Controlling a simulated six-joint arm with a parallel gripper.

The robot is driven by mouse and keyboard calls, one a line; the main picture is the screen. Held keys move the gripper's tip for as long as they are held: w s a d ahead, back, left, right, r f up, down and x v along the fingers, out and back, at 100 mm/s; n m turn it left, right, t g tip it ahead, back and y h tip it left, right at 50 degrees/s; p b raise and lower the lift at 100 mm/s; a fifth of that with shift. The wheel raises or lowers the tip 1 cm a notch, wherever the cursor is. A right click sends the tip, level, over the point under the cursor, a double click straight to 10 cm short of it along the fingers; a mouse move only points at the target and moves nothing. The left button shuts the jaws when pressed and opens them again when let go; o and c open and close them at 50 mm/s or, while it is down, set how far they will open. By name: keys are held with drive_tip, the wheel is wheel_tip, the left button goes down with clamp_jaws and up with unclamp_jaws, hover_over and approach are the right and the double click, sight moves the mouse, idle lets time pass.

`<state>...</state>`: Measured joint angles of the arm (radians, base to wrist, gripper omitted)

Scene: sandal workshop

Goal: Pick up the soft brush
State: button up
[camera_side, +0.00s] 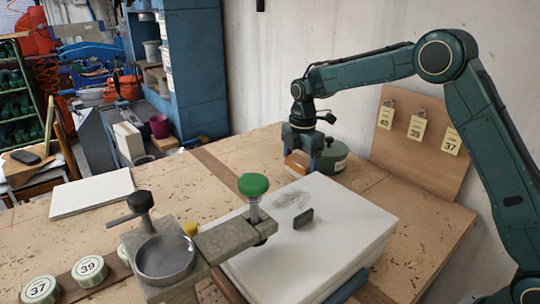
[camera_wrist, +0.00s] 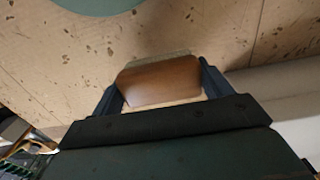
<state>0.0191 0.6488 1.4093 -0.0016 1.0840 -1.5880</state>
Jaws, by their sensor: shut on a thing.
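The soft brush (camera_wrist: 162,82) has a brown wooden back and a pale bristle edge. In the wrist view it sits between the two dark fingers of my gripper (camera_wrist: 160,90), which is shut on it. In the side view the brush (camera_side: 298,162) shows under my gripper (camera_side: 302,150), behind the white slab and left of a green round tin. I cannot tell whether the bristles touch the table.
The green tin (camera_side: 331,157) stands close beside the brush. The white slab (camera_side: 340,225) bears a small dark block (camera_side: 303,218). A metal clamp fixture with a green knob (camera_side: 253,185) stands in front. Numbered tags hang on a board (camera_side: 410,140). Bare table lies left of the brush.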

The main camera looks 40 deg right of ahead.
sight(298, 162)
wheel_tip(298, 162, up, 17)
idle(0.4)
drive_tip(key=shift+r, duration=0.1)
idle(0.4)
drive_tip(key=o, duration=0.4)
drive_tip(key=shift+c, duration=1.4)
drive_tip(key=s+a+f+m, duration=0.1)
drive_tip(key=s+a+m, duration=0.6)
drive_tip(key=a+m, duration=0.2)
drive_tip(key=s+a+f+m, duration=0.1)
drive_tip(key=s+a+m, duration=0.6)
drive_tip(key=a+m, duration=0.2)
drive_tip(key=shift+s+a+f, duration=0.3)
drive_tip(key=shift+s+a, duration=0.1)
drive_tip(key=shift+a, duration=0.55)
